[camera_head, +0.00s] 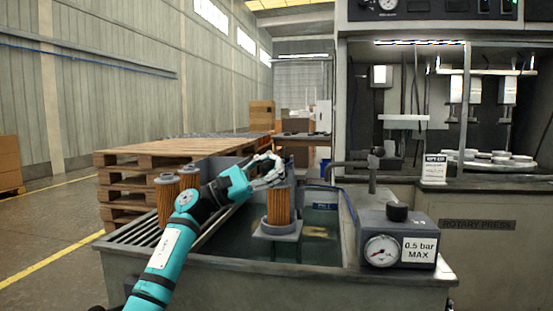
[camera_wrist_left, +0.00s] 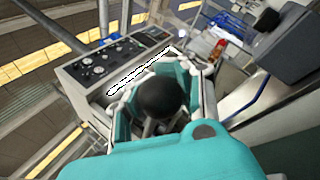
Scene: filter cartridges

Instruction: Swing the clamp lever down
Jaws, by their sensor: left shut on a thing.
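My left gripper (camera_head: 268,171) is above the sink, at the top of an upright orange pleated cartridge (camera_head: 279,207) that stands on a grey holder (camera_head: 276,232). In the left wrist view, my left gripper (camera_wrist_left: 160,100) has its teal fingers on both sides of a round black knob (camera_wrist_left: 161,96), shut on it. The knob looks like the end of the clamp lever. The rest of the lever is hidden in the wrist view and cannot be made out behind the gripper in the head view. My right gripper is not in view.
Two more cartridges (camera_head: 167,200) stand on the slatted rack at the sink's left. A grey box with a pressure gauge (camera_head: 382,251) and black knob (camera_head: 397,211) sits at the right rim, near a tap (camera_head: 372,170). Wooden pallets (camera_head: 125,178) are stacked behind.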

